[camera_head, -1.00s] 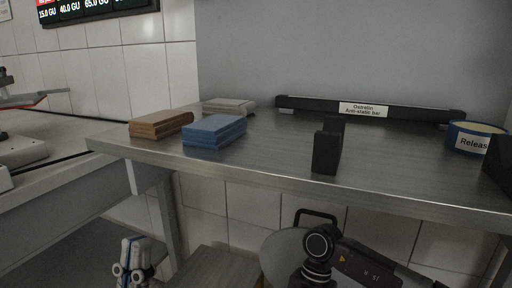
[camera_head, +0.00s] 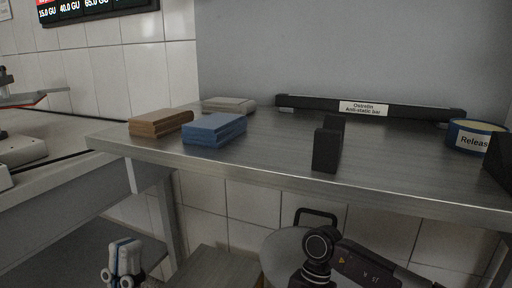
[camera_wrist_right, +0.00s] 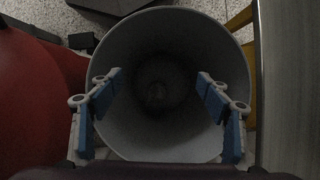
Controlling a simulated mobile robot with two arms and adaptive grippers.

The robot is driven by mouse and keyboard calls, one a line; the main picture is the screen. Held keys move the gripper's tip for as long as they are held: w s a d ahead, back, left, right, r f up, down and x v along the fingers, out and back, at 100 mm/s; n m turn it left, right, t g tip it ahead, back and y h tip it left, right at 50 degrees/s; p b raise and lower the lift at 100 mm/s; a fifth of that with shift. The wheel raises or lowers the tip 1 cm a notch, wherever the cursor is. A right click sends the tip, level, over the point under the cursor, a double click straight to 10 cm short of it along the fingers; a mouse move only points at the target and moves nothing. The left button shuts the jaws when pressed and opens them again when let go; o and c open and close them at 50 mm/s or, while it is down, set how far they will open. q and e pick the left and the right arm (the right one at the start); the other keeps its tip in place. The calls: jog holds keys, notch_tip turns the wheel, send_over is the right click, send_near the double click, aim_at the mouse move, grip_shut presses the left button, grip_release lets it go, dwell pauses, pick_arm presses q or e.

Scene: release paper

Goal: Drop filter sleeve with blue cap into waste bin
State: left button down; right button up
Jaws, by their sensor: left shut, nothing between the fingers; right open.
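The waste bin (camera_wrist_right: 160,22) is a round grey container filling the middle of the right wrist view. Its inside is dark; a faint shape shows at the bottom, but I cannot tell what it is. My right gripper (camera_wrist_right: 160,108) is open and empty over the bin mouth, its blue-padded fingers wide apart. A grey round part of what looks like the bin (camera_head: 275,250) shows below the table in the head view, partly behind my right arm. My left gripper (camera_head: 122,264) is shut and empty, low at the left. I cannot make out the filter sleeve with blue cap.
The metal table (camera_head: 260,160) carries brown (camera_head: 160,123), blue (camera_head: 214,130) and grey (camera_head: 229,105) stacks, a black block (camera_head: 328,148), an anti-static bar (camera_head: 400,111) and a labelled roll (camera_head: 474,137). A red object (camera_wrist_right: 35,100) stands left of the bin.

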jog(key=v, duration=0.7)
jog(key=shift+r, duration=0.25)
